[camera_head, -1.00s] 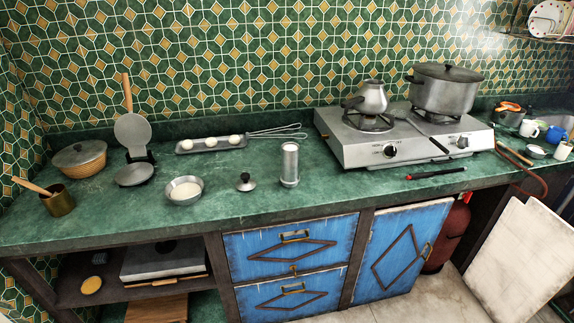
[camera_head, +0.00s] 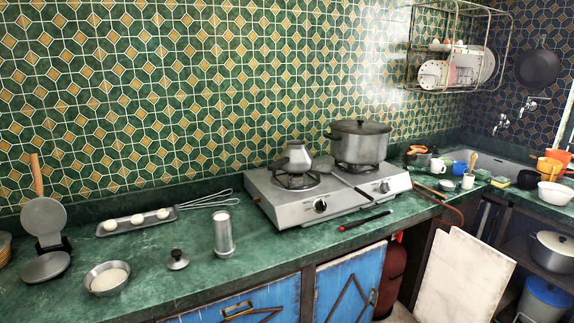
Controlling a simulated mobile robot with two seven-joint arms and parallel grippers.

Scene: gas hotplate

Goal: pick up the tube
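The tube (camera_head: 223,234) is a silvery metal cylinder with a flared base. It stands upright on the green counter (camera_head: 170,284), left of the gas hotplate. A small metal lid with a dark knob (camera_head: 177,260) lies to its left. Neither of my grippers shows in the head view, and nothing touches the tube.
The gas hotplate (camera_head: 270,204) carries a small pot (camera_head: 296,158) and a large lidded pot (camera_head: 359,142). A whisk (camera_head: 208,199), a tray with white balls (camera_head: 137,224) and a bowl (camera_head: 107,279) are near the tube. A black-and-red lighter-like stick (camera_head: 366,220) lies in front of the hotplate.

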